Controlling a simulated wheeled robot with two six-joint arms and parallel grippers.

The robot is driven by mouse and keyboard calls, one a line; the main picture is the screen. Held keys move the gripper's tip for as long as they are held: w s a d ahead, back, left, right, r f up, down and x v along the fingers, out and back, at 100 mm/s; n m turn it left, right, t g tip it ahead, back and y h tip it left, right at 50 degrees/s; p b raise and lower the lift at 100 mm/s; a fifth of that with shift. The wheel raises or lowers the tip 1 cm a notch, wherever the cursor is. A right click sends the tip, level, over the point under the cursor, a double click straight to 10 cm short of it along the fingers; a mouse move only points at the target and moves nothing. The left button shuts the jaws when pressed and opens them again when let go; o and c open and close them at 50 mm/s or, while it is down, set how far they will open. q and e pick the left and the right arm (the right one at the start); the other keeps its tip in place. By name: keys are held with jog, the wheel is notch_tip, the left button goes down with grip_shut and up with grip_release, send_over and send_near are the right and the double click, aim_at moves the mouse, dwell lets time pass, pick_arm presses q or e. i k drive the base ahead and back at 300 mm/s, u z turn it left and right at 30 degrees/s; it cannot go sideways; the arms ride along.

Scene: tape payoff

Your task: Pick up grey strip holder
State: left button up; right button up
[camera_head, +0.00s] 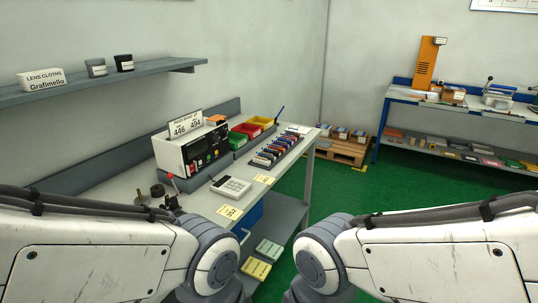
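I cannot tell for sure which thing is the grey strip holder. A small grey block-like item (96,68) stands on the wall shelf at the upper left, beside a similar black one (124,63). A row of small coloured items (274,148) sits in a dark rack on the workbench. My two arms come in from the lower left and lower right, and their grey joints show at the bottom middle. Both grippers are out of sight, so their fingers cannot be seen.
The workbench (128,186) holds a white display box (170,155), a white keypad device (231,188), coloured bins (248,130) and small dark parts (158,190). The shelf (150,70) also bears a lens-cloth box (42,79). Green floor (350,196) is clear at the right.

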aim_at(270, 156)
jog(key=z, duration=0.35)
jog(key=k, duration=0.45)
jog(key=z, duration=1)
jog(key=k, duration=0.9)
jog(key=z, duration=0.5)
jog(key=i, duration=1.65)
jog(key=u, duration=0.5)
jog(key=i, duration=1.85)
jog(key=u, duration=1.3)
jog(key=i, duration=1.05)
jog(key=u, duration=1.6)
jog(key=i, duration=0.55)
jog(key=u, duration=0.35)
